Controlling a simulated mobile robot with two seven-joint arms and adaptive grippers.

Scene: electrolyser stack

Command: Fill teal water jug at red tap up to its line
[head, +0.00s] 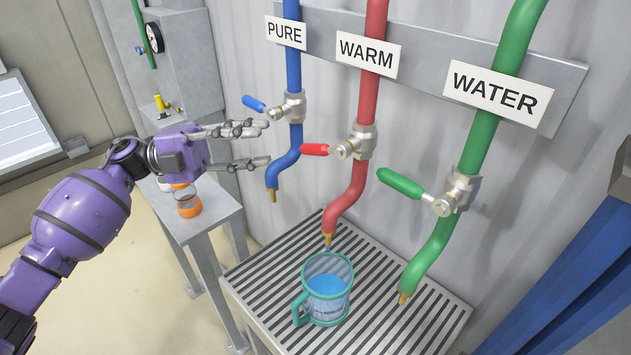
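The clear jug with a teal rim and handle (326,290) stands upright on the slatted grate, under the nozzle of the red tap (345,205). Blue water stands inside it below the rim; I cannot make out the fill line. The red tap's lever (315,150) points left from its valve. My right gripper is not in view.
The blue tap (292,140) marked PURE and green tap (455,190) marked WATER flank the red one, marked WARM. The slatted grate (400,325) has free room beside the jug. A grey side table (215,218) holds beakers with orange liquid (188,205).

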